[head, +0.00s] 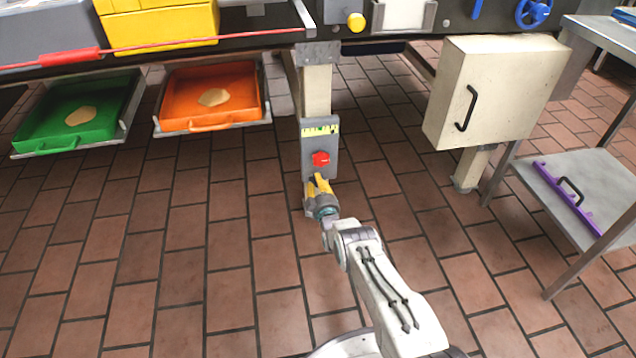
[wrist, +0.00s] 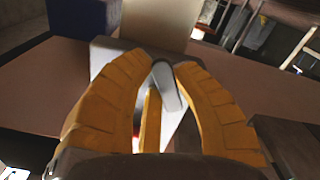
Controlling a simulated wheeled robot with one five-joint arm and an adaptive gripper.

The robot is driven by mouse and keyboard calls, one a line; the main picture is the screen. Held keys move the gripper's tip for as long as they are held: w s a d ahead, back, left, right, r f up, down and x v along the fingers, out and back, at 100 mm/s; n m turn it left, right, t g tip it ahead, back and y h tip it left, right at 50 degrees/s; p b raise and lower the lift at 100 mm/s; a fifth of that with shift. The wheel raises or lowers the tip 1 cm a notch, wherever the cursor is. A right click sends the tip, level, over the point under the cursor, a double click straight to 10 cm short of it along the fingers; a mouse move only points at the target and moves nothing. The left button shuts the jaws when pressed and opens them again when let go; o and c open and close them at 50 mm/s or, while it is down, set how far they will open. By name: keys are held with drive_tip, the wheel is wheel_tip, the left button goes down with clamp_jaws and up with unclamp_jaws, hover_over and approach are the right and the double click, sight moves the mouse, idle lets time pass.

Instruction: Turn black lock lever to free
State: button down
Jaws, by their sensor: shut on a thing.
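A grey panel (head: 311,135) with a yellow-green label strip and a red knob (head: 320,159) is fixed on the cream post. My gripper (head: 318,182) is at the panel's lower end, just below the red knob. In the wrist view my gripper's yellow fingers (wrist: 162,68) close in on the end of a grey, lever-like bar (wrist: 168,88). It looks dark grey rather than black, and its far end and pivot are hard to make out. In the head view the fingers hide the lever. A thin yellow strip (wrist: 151,122) shows beside the bar.
An orange tray (head: 232,122) and a green tray (head: 45,140), each with a flat tan piece, are at the left. A cream cabinet (head: 510,95) with a black handle stands right of the post. A metal table (head: 600,215) bears a purple bar. The tiled floor around my arm is clear.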

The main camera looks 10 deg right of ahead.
drive_tip(key=shift+d+f, duration=0.1)
drive_tip(key=shift+d, duration=0.05)
drive_tip(key=c, duration=1.3)
unclamp_jaws()
drive_tip(key=o, duration=0.4)
drive_tip(key=shift+c, duration=0.2)
drive_tip(key=shift+s, duration=0.1)
drive_tip(key=s, duration=1.1)
drive_tip(key=shift+s, duration=0.4)
